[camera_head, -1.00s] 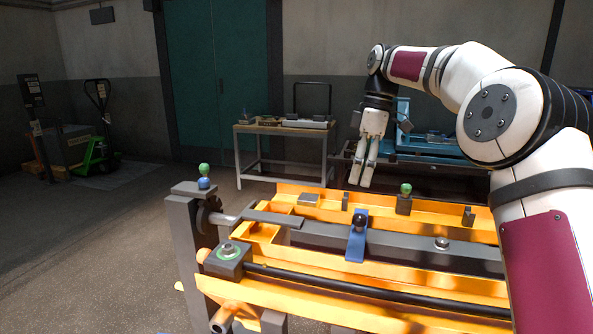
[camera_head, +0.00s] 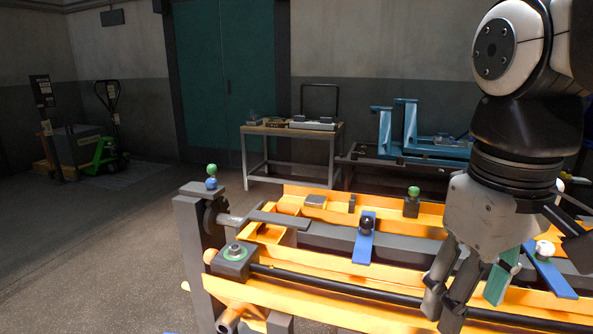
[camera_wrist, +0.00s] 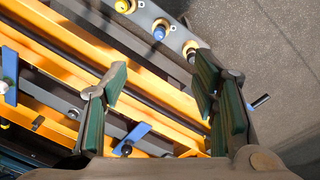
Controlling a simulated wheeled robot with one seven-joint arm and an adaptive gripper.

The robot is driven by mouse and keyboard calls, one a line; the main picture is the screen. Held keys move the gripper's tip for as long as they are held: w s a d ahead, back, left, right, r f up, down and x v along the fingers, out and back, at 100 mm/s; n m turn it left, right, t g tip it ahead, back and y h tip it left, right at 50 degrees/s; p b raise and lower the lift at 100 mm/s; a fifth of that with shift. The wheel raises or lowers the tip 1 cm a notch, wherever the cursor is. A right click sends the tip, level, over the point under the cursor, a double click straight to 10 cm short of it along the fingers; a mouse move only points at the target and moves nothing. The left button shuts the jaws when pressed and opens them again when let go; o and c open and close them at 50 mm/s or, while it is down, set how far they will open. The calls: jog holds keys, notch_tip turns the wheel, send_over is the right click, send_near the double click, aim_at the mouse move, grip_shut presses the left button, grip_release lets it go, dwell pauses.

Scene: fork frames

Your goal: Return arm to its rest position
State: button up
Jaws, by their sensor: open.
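My gripper (camera_head: 452,292) hangs fingers-down at the right of the head view, in front of the orange fixture (camera_head: 290,277). Its fingers are apart and nothing is between them. In the wrist view my gripper (camera_wrist: 165,105) shows two green-padded fingers spread wide, with the orange fixture (camera_wrist: 165,80) and its dark rod beneath. The arm is folded close on the right side, and part of it lies outside the head view. The gripper hides part of the fixture's right end.
The fixture carries a blue clamp plate (camera_head: 364,240), another blue plate (camera_head: 548,272) and a green-topped knob (camera_head: 413,192). Behind stand a small table (camera_head: 290,130) and a blue frame (camera_head: 400,130). A pallet truck (camera_head: 105,150) is far left. The left floor is clear.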

jog(key=s+f+m, duration=0.3)
jog(key=s+f, duration=0.4)
jog(key=s, duration=0.2)
notch_tip(320, 180, up, 15)
jog(key=d+t+p, duration=0.1)
jog(key=t+p, duration=0.2)
jog(key=p, duration=1.1)
jog(key=shift+s+r+y, duration=0.15)
jog(key=shift+s+y, duration=0.15)
jog(key=shift+s, duration=0.1)
